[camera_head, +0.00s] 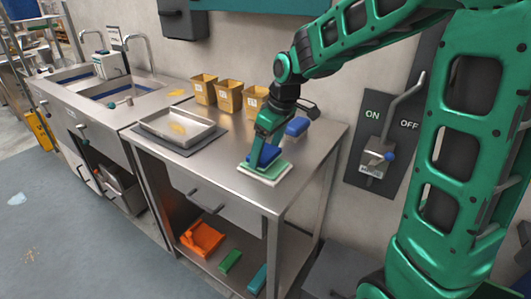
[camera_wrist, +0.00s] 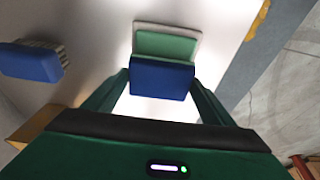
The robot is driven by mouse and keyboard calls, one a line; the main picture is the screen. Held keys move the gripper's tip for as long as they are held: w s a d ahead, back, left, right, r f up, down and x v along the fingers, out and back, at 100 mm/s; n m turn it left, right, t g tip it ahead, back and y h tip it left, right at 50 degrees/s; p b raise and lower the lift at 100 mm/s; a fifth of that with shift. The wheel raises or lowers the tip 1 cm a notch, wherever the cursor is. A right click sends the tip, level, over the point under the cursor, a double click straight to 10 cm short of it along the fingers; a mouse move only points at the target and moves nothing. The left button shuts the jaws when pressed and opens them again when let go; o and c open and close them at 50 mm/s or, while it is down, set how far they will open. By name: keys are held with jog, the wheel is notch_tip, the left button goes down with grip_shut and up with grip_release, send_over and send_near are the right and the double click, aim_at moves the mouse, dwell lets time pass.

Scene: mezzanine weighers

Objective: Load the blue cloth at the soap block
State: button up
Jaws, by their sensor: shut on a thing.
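The blue cloth (camera_wrist: 162,82) is a folded rectangular pad between the two fingers of my gripper (camera_wrist: 160,90). In the head view the blue cloth (camera_head: 267,155) hangs below my gripper (camera_head: 264,150), low over the right end of the steel bench. The soap block (camera_wrist: 167,45) is a flat pale green slab on a white dish (camera_wrist: 197,29). In the wrist view the cloth covers its near part. The head view shows the soap block (camera_head: 266,171) right under the cloth; I cannot tell whether they touch.
A blue brush (camera_head: 297,126) lies behind my gripper and also shows in the wrist view (camera_wrist: 30,63). Several yellow bins (camera_head: 229,97) line the wall. A steel tray (camera_head: 178,125) sits on the bench's left. The bench front (camera_head: 215,165) is clear.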

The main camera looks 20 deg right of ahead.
aim_at(266, 152)
jog(key=shift+r, duration=2.95)
